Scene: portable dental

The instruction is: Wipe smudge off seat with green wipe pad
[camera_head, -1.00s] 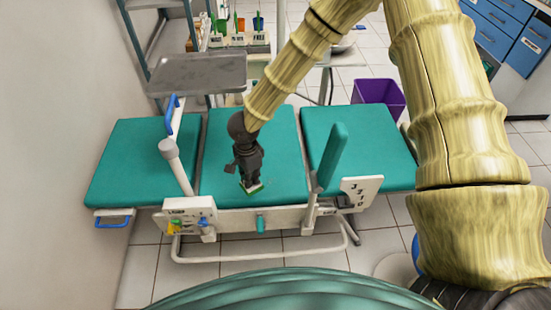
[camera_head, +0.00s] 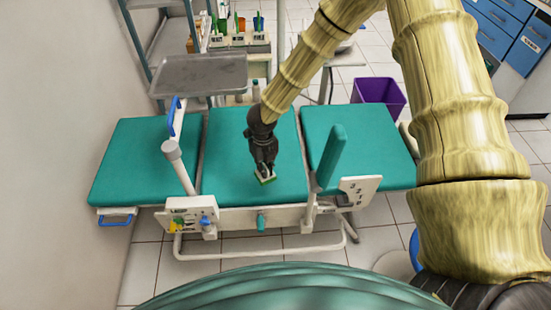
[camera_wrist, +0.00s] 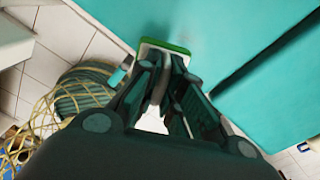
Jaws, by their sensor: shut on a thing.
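The teal seat (camera_head: 228,165) is the middle section of the dental chair in the head view; it also fills the upper part of the wrist view (camera_wrist: 200,22). My gripper (camera_head: 265,172) points down over the seat's front part, right of its middle. It is shut on the green wipe pad (camera_head: 266,181), a small block with a green edge and a pale body. The pad also shows between the fingers in the wrist view (camera_wrist: 165,46). It is at or just above the seat surface; I cannot tell if it touches.
A grey metal tray (camera_head: 200,75) hangs over the back left of the chair. A teal armrest (camera_head: 331,157) stands upright right of the gripper, and a white post (camera_head: 178,165) rises at the left. A purple bin (camera_head: 380,93) is behind the chair.

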